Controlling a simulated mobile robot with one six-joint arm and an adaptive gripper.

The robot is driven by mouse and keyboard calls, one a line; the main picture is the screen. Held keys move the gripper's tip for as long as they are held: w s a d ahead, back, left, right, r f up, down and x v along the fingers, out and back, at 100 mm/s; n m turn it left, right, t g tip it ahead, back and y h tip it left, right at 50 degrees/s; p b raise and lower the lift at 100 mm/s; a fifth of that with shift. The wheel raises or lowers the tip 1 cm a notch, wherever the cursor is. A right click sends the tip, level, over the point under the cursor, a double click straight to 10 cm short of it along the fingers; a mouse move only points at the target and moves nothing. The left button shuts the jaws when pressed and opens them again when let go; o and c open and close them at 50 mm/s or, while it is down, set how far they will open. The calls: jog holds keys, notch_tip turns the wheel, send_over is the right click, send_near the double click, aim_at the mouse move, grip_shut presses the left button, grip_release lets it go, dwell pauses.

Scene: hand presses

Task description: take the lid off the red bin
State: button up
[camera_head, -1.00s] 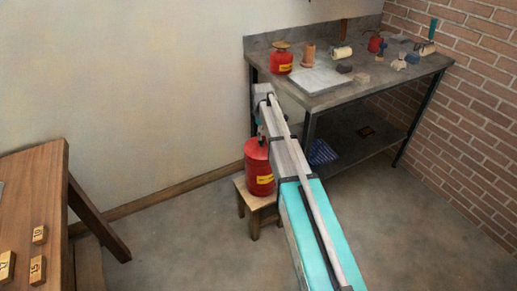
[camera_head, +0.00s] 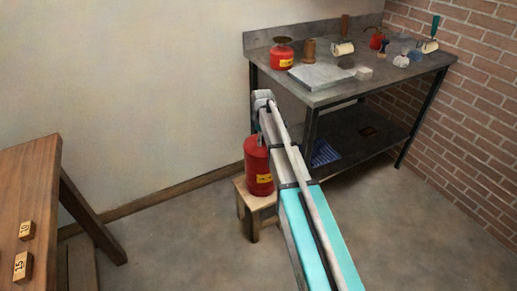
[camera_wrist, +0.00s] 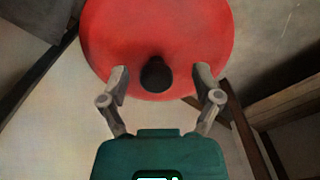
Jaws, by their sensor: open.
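The red bin (camera_head: 258,172), a cylinder with a yellow label, stands upright on a small wooden stool. Its round red lid (camera_wrist: 190,35) fills the top of the wrist view, with a dark round knob (camera_wrist: 156,74) at its middle. My gripper (camera_wrist: 161,73) is open, its two fingers on either side of the knob in the wrist view. I see gaps between the knob and both fingers. Whether the fingertips are level with the knob I cannot tell. In the head view my arm hides most of the gripper and part of the bin.
The stool (camera_head: 243,204) stands by the wall. A wooden table (camera_head: 25,185) with numbered blocks is at the left. The floor between is clear.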

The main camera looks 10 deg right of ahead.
jog(key=shift+f, duration=0.15)
dwell(0.5)
grip_shut()
